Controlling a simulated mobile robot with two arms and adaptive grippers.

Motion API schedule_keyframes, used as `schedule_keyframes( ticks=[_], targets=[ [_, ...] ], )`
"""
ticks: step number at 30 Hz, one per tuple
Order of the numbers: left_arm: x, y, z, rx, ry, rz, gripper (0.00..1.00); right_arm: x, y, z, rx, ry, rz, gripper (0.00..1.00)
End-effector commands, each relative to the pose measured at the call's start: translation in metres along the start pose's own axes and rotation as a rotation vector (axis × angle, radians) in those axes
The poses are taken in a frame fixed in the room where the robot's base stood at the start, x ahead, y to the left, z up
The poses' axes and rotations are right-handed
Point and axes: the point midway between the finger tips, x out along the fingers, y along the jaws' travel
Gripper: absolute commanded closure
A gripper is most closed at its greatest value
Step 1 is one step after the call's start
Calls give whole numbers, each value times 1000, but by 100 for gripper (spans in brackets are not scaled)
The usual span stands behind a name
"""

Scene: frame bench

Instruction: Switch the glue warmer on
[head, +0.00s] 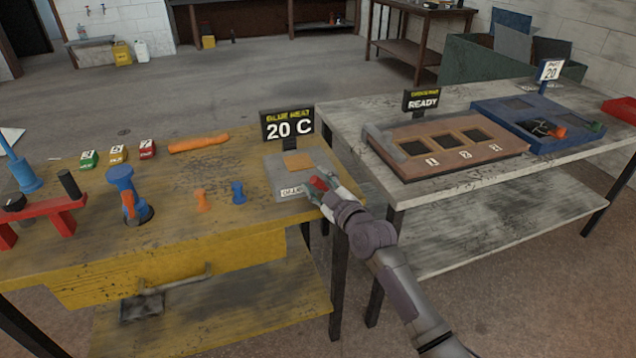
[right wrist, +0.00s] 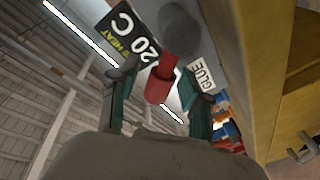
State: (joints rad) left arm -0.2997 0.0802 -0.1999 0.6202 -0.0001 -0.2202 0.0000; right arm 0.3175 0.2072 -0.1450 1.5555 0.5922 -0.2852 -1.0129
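The glue warmer (head: 289,166) is a grey box with a tan pad on top and a GLUE label on its front, at the right end of the yellow bench. Its sign (head: 287,126) reads 20 C. A red knob (head: 319,184) is at its right front; the knob also shows in the right wrist view (right wrist: 159,86). My right gripper (head: 323,190) is at the knob. Its fingers stand apart on either side of the knob, with gaps visible in the right wrist view. My left gripper is out of view.
The yellow bench (head: 160,225) also carries orange and blue clamps, coloured tags and a red stand (head: 45,213). A second table (head: 350,115) at the right holds a brown tray (head: 400,175) with a READY sign, and a blue tray (head: 495,110). A gap separates the two tables.

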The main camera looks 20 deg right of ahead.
Motion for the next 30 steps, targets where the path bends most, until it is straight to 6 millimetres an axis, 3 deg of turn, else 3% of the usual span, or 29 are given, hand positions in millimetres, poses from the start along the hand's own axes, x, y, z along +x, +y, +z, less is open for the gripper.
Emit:
schedule_keyframes(
  ticks=[1, 8, 20, 30],
  targets=[
    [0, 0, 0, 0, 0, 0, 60, 0, 0, 0, 0, 0, 0, 64],
    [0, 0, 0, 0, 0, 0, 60, 0, 0, 0, 0, 0, 0, 100],
    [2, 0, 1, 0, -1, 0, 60, -1, 3, 1, 52, 8, 7, 100],
    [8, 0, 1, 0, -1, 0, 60, -3, 14, 4, 292, 46, 38, 100]
  ],
)
